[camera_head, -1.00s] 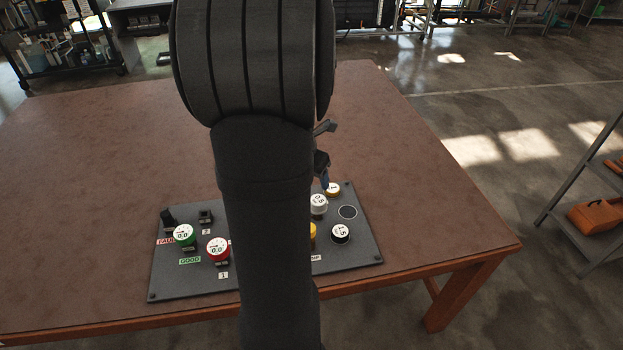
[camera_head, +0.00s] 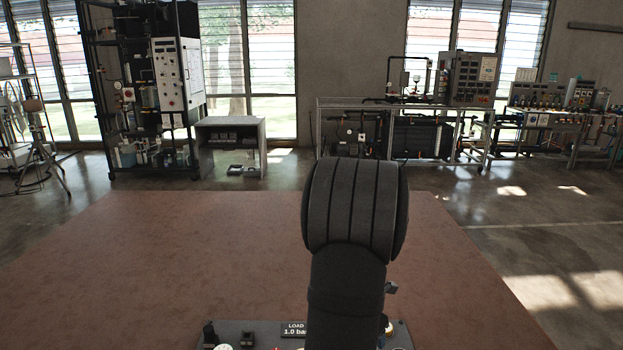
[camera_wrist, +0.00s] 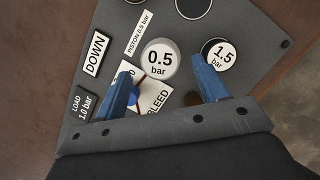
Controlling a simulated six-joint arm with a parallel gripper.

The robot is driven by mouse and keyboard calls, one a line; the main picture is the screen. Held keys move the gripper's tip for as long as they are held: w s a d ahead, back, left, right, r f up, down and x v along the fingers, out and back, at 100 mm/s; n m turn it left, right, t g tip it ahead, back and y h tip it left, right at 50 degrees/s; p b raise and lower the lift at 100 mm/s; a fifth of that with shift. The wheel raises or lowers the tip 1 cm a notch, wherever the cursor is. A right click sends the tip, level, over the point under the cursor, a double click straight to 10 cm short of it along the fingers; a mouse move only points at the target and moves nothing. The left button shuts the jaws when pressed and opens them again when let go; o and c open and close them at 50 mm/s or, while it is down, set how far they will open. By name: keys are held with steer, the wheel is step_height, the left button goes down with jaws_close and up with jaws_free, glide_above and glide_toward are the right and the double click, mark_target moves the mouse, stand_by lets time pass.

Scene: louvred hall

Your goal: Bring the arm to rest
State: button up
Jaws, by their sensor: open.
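In the wrist view my gripper (camera_wrist: 162,72) is open, with its two blue fingers apart and nothing held between them. It is above the grey panel (camera_wrist: 262,40), with a white disc marked 0.5 bar (camera_wrist: 160,58) just beyond the fingertips. A disc marked 1.5 bar (camera_wrist: 221,53) is beside the right fingertip. A BLEED label (camera_wrist: 158,101) and a blue and red part show between the fingers, partly covered. In the head view my arm hides the gripper's fingers, and only the panel's far strip (camera_head: 262,328) shows at the bottom edge.
The panel lies on a brown table (camera_head: 180,250), whose top is bare behind the panel. Labels DOWN (camera_wrist: 95,54) and LOAD 1.0 bar (camera_wrist: 84,106) are left of the fingers. A black rack (camera_head: 150,90), a low grey bench (camera_head: 232,145) and workbenches (camera_head: 400,130) stand beyond the table.

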steer(key=shift+x, duration=1.5)
steer(key=shift+r, duration=0.2)
